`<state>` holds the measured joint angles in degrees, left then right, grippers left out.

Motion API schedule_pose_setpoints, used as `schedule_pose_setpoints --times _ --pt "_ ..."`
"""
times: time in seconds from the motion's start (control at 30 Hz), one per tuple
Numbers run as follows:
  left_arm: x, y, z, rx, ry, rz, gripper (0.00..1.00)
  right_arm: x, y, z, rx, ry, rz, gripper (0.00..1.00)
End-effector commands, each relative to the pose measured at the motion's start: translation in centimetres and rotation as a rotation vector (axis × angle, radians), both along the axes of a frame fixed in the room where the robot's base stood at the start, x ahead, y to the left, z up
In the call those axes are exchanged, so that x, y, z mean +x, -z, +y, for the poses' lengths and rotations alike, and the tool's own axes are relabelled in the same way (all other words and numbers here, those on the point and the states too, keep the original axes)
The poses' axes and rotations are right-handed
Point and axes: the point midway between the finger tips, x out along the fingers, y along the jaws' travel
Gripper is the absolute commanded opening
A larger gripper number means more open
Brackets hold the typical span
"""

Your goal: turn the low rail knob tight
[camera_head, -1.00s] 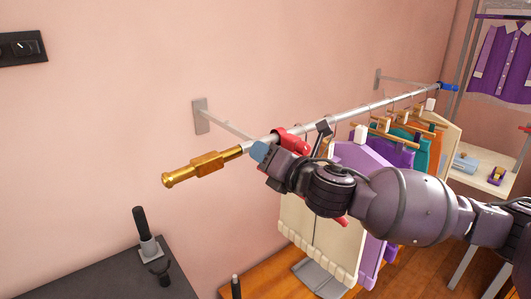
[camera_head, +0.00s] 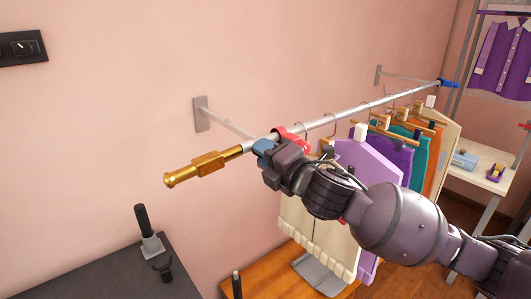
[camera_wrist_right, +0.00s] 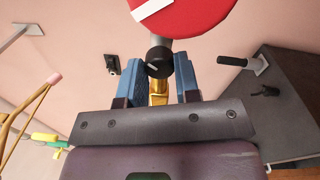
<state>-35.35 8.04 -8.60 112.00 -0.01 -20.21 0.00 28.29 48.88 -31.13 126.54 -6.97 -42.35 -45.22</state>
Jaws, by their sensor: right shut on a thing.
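The silver rail (camera_head: 340,117) runs from the wall bracket toward the back right, with a gold end piece (camera_head: 208,164) at its near left end. My right gripper (camera_head: 264,147) is at the rail, just right of the gold piece. In the right wrist view, a black knob (camera_wrist_right: 158,62) with a white mark sits between its blue finger pads, and the gripper is shut on it. A red disc (camera_wrist_right: 195,14) with a white line lies just beyond the knob; in the head view a red part (camera_head: 290,134) shows behind the gripper. The knob is hidden in the head view. My left gripper is not in view.
Several garments on hangers (camera_head: 362,160) hang from the rail right of the gripper, close to my right arm. A wall bracket (camera_head: 202,114) stands behind. A dark table (camera_head: 110,275) with a black-handled tool (camera_head: 146,232) is at the lower left.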

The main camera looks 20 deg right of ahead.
Motion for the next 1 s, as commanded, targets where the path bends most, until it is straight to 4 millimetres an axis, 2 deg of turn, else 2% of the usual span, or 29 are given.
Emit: schedule_pose_setpoints --times 0.43,0.47,0.6,0.63,1.0 --pt "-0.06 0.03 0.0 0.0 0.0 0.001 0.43 0.04 -0.05 -0.05 0.011 0.001 0.004 0.07" --pt "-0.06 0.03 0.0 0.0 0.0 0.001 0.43 0.03 -0.05 -0.04 0.011 0.002 0.003 0.32" --pt "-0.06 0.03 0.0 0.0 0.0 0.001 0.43 0.02 -0.04 -0.03 0.011 0.002 0.003 0.53" --pt "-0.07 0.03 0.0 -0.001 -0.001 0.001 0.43 0.02 -0.03 -0.03 0.01 0.001 0.004 0.56" --pt "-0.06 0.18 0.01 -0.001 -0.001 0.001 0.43 -0.58 0.05 -0.23 0.009 0.0 0.004 0.56"
